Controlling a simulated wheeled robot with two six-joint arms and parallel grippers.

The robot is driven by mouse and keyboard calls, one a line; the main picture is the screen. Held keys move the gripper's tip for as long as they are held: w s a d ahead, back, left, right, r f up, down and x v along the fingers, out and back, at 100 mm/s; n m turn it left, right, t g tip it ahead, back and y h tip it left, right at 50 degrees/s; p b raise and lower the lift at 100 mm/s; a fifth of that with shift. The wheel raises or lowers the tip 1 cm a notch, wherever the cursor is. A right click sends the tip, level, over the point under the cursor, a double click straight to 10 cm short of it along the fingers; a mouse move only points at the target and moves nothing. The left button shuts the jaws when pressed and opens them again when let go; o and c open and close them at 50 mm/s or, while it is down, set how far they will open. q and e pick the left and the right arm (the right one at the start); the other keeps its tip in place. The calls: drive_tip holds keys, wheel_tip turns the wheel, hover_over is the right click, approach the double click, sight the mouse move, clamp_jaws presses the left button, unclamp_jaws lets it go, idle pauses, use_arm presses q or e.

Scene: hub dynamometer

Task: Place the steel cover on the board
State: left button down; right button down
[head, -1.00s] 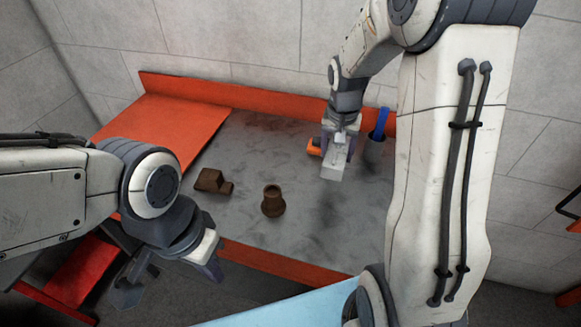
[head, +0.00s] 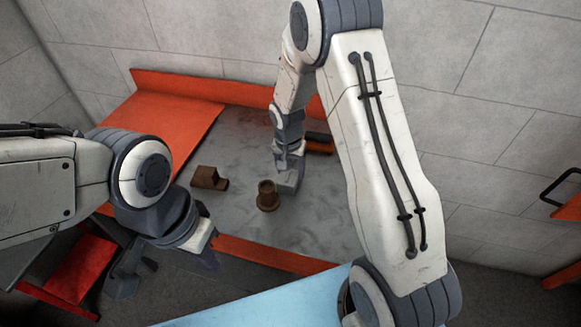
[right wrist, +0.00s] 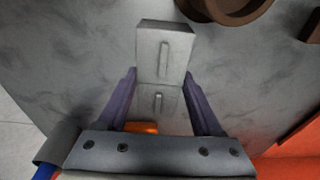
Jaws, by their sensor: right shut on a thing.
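The steel cover looks like a light grey block with a raised bar on its face. It shows in the right wrist view (right wrist: 163,50) and, small, in the head view (head: 289,183). My right gripper (head: 289,163) is shut on it, with purple fingers on both sides in the right wrist view (right wrist: 164,100). The cover is over the grey work surface (head: 310,225), just right of a brown flanged round part (head: 267,196); contact with the surface cannot be told. I cannot single out a separate board. My left gripper (head: 207,252) is at the front left edge, its jaw opening unclear.
A brown stepped block (head: 209,178) lies left of the round part. An orange block with a dark top (head: 318,141) is at the back, behind my right arm. An orange rim (head: 270,254) edges the surface. The grey area at front right is clear.

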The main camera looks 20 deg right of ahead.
sight(289, 172)
drive_tip(key=shift+f, duration=0.1)
drive_tip(key=shift+c, duration=0.2)
unclamp_jaws()
wheel_tip(289, 172, up, 11)
drive_tip(key=s+b, duration=0.1)
drive_tip(key=s+a+r+n+y, duration=0.1)
drive_tip(key=s+a+r+n, duration=0.25)
drive_tip(key=s+a, duration=0.3)
drive_tip(key=s+a+r+n, duration=0.3)
drive_tip(key=s+a+n, duration=0.15)
drive_tip(key=s, duration=0.25)
drive_tip(key=s+a+n+g, duration=0.1)
drive_tip(key=s+n, duration=0.5)
drive_tip(key=s, duration=0.8)
drive_tip(key=shift+a+r+y, duration=0.15)
drive_tip(key=shift+a+y, duration=0.25)
drive_tip(key=shift+a, duration=0.25)
